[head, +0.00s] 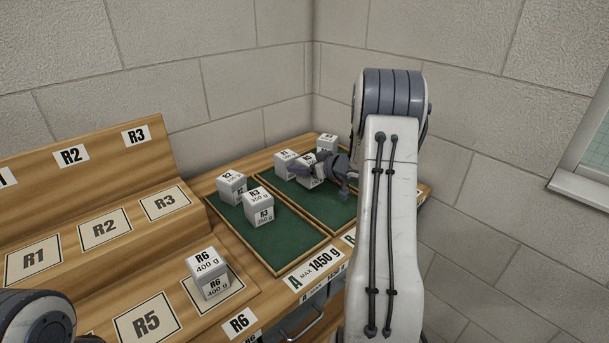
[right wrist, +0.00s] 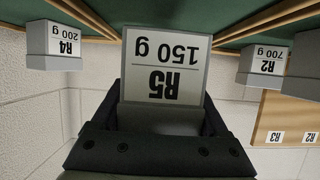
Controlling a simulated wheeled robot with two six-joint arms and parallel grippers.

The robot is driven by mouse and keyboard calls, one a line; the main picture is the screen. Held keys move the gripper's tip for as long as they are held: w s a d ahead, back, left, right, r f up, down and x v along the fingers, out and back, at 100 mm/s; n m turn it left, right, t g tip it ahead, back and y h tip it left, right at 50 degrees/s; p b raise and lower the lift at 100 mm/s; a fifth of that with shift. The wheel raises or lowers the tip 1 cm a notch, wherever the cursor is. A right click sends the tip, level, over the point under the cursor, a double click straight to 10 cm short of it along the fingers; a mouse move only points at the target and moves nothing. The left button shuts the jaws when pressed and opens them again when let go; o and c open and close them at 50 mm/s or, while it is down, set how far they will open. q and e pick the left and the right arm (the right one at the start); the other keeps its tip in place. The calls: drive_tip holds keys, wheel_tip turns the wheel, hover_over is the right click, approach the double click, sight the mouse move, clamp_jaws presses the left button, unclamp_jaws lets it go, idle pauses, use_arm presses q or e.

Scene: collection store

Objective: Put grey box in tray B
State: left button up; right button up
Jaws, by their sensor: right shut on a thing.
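My right gripper (head: 326,168) is shut on a small grey box (head: 307,174) with a white label. In the right wrist view the held box (right wrist: 165,70) reads "R5 150 g", upside down, between the dark fingers (right wrist: 165,110). In the head view it appears at the far part of tray B (head: 322,207), a green-lined tray with a wooden rim. I cannot tell whether it touches the tray floor. Another grey box (head: 284,163) is just left of it and one (head: 327,142) behind it. My left gripper is out of view.
Tray A (head: 283,244), marked MAX 1450 g, holds grey boxes R2 (head: 231,187) and R3 (head: 258,207). Box R6 (head: 208,271) stands on the stepped wooden rack (head: 95,261) at left. Block walls close the back and right. My right forearm hides part of tray B's side.

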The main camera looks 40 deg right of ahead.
drive_tip(key=shift+d+f, duration=0.1)
drive_tip(key=shift+f, duration=1.3)
drive_tip(key=shift+f, duration=0.2)
drive_tip(key=o, duration=1.5)
drive_tip(key=shift+o, duration=0.2)
drive_tip(key=shift+r, duration=0.1)
drive_tip(key=shift+s+r, duration=0.15)
drive_tip(key=shift+s, duration=0.1)
drive_tip(key=v, duration=1.1)
drive_tip(key=shift+s, duration=0.3)
